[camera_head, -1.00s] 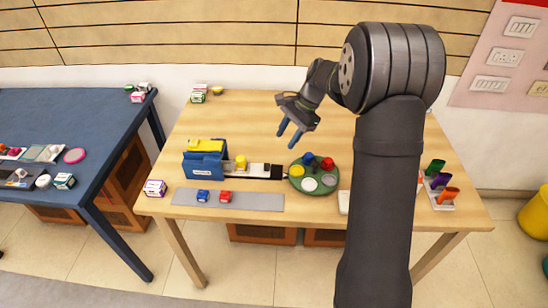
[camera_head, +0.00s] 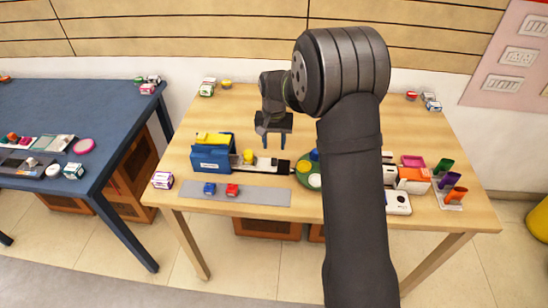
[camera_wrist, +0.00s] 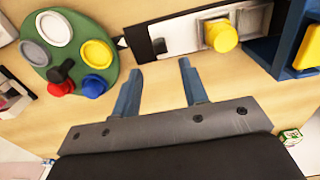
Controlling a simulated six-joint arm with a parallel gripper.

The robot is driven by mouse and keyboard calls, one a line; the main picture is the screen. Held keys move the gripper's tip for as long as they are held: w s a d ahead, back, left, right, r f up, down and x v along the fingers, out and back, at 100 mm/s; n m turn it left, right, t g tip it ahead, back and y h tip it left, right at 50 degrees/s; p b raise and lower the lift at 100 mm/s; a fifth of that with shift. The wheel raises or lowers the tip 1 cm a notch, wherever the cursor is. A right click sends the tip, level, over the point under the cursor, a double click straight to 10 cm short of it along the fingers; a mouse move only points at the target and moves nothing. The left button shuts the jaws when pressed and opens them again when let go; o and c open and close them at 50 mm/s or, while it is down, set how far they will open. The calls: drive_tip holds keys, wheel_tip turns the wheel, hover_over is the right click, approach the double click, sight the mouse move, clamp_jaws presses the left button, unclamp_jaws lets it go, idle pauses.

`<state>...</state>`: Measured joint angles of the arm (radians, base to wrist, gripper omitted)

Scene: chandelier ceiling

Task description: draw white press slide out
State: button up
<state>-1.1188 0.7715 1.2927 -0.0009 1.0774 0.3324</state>
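The blue press (camera_head: 211,158) with a yellow top stands on the left part of the wooden table. Its white slide (camera_head: 265,163) sticks out to the right, with a yellow knob (camera_head: 248,156) near the press and a black part at the right end. In the wrist view the white slide (camera_wrist: 181,36) and yellow knob (camera_wrist: 221,36) lie just beyond my fingertips. My gripper (camera_head: 274,147) is open and empty, pointing down, above and slightly behind the slide. Its blue fingers also show apart in the wrist view (camera_wrist: 160,68); they appear clear of the slide.
A green round tray (camera_wrist: 86,20) with coloured discs sits right of the slide, partly hidden by my arm in the head view. A grey mat (camera_head: 265,196) with a blue and a red block lies in front. The table behind the press is mostly clear.

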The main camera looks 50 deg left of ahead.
sight(274, 159)
wheel_tip(274, 159, down, 7)
drive_tip(key=shift+f, duration=0.15)
clamp_jaws()
